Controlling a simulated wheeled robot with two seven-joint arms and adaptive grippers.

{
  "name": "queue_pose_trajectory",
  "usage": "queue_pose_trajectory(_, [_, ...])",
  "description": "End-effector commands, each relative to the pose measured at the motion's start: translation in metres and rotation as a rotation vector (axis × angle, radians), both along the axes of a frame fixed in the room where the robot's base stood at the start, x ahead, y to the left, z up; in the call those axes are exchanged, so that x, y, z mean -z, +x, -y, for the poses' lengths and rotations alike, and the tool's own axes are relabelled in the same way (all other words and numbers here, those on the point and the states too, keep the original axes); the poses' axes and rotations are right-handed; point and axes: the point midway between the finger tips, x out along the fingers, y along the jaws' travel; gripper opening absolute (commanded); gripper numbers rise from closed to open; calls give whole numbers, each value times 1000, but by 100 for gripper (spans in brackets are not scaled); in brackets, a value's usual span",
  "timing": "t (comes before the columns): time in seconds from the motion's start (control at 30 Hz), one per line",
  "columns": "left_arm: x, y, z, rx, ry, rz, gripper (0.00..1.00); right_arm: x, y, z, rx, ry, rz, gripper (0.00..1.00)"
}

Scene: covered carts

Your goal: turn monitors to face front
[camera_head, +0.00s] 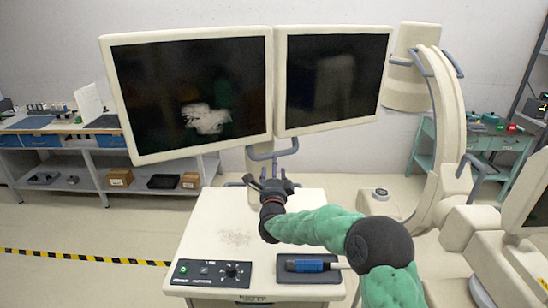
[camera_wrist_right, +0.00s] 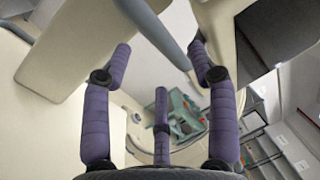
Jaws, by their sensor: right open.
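Two monitors, the left one (camera_head: 190,90) and the right one (camera_head: 332,80), have dark screens and cream frames, side by side above a white cart (camera_head: 215,225). Their left edges look nearer to me than their right edges. A blue-grey handle (camera_head: 273,153) hangs below where they meet. My right gripper (camera_head: 272,178), with purple fingers, is just below the handle, over the cart top. In the right wrist view the gripper (camera_wrist_right: 160,65) has its fingers spread, with the handle bar (camera_wrist_right: 155,32) beyond the fingertips, seemingly not gripped. My left gripper is not in view.
The cart top holds a control panel (camera_head: 210,272) and a black tray (camera_head: 310,275) with a blue-handled tool. A cream C-shaped machine (camera_head: 445,140) stands close on the right. Workbenches line the left wall and the back right. The floor at left is clear, with a striped tape (camera_head: 80,257).

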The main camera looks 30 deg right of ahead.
Motion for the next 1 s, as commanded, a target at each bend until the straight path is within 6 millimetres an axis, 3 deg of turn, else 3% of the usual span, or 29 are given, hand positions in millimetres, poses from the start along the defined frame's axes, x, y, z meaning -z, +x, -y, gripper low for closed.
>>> queue_pose_trajectory(0.2, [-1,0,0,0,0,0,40,-6,33,20,1,-1,0,59])
queue_pose_trajectory(0.4, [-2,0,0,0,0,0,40,-10,53,31,0,0,-1,59])
queue_pose_trajectory(0.87, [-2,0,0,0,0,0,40,-12,60,36,0,0,-1,59])
queue_pose_trajectory(1.0, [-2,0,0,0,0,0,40,-12,60,35,-1,-1,-1,19])
